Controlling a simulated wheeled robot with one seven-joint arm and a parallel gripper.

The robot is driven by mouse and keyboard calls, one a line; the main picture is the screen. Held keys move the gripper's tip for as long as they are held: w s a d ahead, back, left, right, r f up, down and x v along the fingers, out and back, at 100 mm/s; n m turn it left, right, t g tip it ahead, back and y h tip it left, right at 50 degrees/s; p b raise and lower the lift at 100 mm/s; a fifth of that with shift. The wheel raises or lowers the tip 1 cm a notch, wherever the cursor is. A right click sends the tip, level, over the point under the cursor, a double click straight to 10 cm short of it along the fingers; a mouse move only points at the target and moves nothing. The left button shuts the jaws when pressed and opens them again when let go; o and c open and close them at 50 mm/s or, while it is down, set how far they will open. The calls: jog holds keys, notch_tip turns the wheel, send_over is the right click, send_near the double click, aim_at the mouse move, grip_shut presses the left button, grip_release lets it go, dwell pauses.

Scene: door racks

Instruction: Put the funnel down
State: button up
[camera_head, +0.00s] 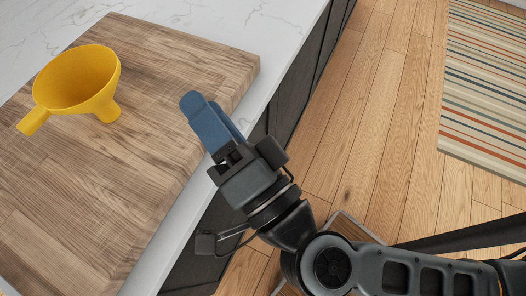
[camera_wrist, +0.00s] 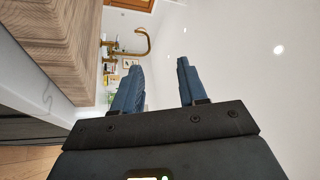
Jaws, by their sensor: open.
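The yellow funnel (camera_head: 77,82) rests on the wooden cutting board (camera_head: 150,75), near the board's far left part in the head view. The funnel does not show in the wrist view.
The board lies on a white marble counter (camera_head: 280,30) with dark cabinets (camera_head: 312,85) below. Wooden floor (camera_head: 375,100) and a striped rug (camera_head: 485,90) are at the right. The wrist view shows a brass faucet (camera_wrist: 140,44) beyond the fingers.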

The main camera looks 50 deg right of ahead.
jog(key=s+d+f+n+g+y, duration=0.1)
jog(key=s+d+f+n+g, duration=0.1)
jog(key=s+n, duration=0.3)
jog(key=s+d+f+n+g+y, duration=0.1)
jog(key=s+d+f+n+g, duration=0.1)
jog(key=s, duration=0.6)
jog(key=s+d+f+n+g+y, duration=0.1)
jog(key=s+d+f+n, duration=0.3)
jog(key=s+n, duration=0.2)
jog(key=shift+s+d+f+n+g+y, duration=0.3)
jog(key=shift+s+d+f+n+g, duration=0.1)
jog(key=shift+n, duration=0.7)
jog(key=shift+o, duration=1)
